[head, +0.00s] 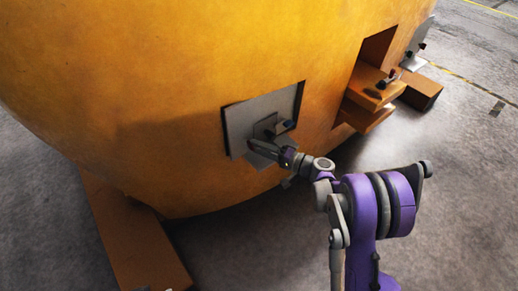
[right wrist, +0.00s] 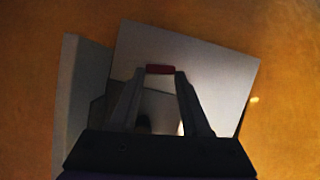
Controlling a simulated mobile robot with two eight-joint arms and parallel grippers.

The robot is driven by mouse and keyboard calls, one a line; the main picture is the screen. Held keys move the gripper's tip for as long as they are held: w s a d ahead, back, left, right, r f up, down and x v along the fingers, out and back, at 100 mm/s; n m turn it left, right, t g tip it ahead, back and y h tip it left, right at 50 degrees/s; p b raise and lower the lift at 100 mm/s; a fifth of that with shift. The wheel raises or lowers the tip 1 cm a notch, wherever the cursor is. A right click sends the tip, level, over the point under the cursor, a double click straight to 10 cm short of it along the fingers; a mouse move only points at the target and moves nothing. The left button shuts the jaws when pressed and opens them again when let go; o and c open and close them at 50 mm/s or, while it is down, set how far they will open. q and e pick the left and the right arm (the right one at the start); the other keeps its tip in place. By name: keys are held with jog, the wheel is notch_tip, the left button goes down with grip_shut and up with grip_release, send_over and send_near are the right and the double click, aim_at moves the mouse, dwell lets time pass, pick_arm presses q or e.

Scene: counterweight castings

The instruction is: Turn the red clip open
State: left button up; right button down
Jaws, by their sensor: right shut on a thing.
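The red clip (right wrist: 160,69) shows in the right wrist view as a short, dark red bar in front of a grey metal plate (right wrist: 187,60). My right gripper (right wrist: 160,76) has its two fingertips at the ends of the clip and is shut on it. In the head view my right gripper (head: 262,146) reaches to the grey plate (head: 243,112) on the yellow casting; the clip itself cannot be made out there. The plate looks tilted in the right wrist view. My left gripper is not in view.
The large yellow casting (head: 170,80) fills the upper left of the head view. To the right is a recess with an orange ledge (head: 376,85) and a small red part (head: 391,76). Orange beams (head: 135,235) lie at floor level. Grey floor (head: 460,190) is clear at right.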

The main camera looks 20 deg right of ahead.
jog(key=shift+f+m+t+b, duration=0.2)
jog(key=shift+m+t+b, duration=0.15)
jog(key=shift+m, duration=0.45)
jog(key=shift+c, duration=1.8)
grip_release()
jog(key=p+v, duration=0.1)
jog(key=v, duration=0.9)
jog(key=shift+s+d, duration=0.2)
jog(key=shift+d, duration=0.2)
jog(key=shift+f, duration=0.1)
